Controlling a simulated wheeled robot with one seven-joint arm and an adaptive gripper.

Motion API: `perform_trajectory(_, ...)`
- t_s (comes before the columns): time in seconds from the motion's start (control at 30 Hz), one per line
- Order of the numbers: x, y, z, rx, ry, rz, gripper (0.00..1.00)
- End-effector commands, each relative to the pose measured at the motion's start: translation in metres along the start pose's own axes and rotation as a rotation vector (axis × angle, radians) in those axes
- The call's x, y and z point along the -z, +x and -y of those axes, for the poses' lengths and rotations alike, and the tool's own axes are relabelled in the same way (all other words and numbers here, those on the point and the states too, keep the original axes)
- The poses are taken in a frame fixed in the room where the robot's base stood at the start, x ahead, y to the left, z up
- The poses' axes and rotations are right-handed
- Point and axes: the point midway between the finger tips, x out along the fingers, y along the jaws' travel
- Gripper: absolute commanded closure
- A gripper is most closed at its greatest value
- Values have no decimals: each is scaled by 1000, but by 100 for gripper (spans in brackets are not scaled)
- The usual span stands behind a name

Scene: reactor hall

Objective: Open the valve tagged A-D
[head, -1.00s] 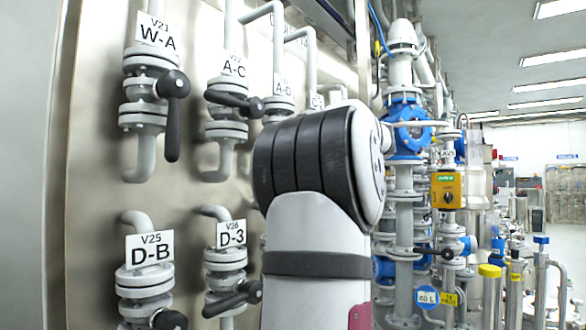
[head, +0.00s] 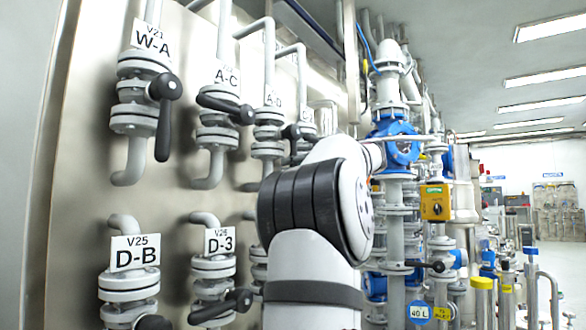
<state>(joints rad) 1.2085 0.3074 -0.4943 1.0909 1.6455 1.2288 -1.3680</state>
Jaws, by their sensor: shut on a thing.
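The valve tagged A-D (head: 268,133) is on the wall panel, right of the A-C valve. Its white tag (head: 272,97) hangs above the grey flanged body. My arm's large grey and black elbow stands in front, just below and right of the valve. My gripper is not visible; the far part of my arm runs behind the elbow toward the upper right.
Neighbouring valves are W-A (head: 137,103), lever hanging down, A-C (head: 217,125), lever crosswise, D-B (head: 129,280) and D-3 (head: 212,280). A blue valve (head: 401,150) and yellow box (head: 435,202) stand right of my arm. Open floor shows at far right.

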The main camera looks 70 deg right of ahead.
Motion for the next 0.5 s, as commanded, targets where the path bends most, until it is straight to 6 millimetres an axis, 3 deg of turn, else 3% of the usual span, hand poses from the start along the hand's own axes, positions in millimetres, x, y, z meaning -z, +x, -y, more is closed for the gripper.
perform_trajectory(0.07, -2, 0, -3, -8, 0, 2, 100)
perform_trajectory(0.1, -1, 0, -3, -8, 0, 2, 76)
perform_trajectory(0.17, -1, 0, -3, -8, 0, 1, 62)
perform_trajectory(0.5, 0, -1, -1, -3, 0, -1, 61)
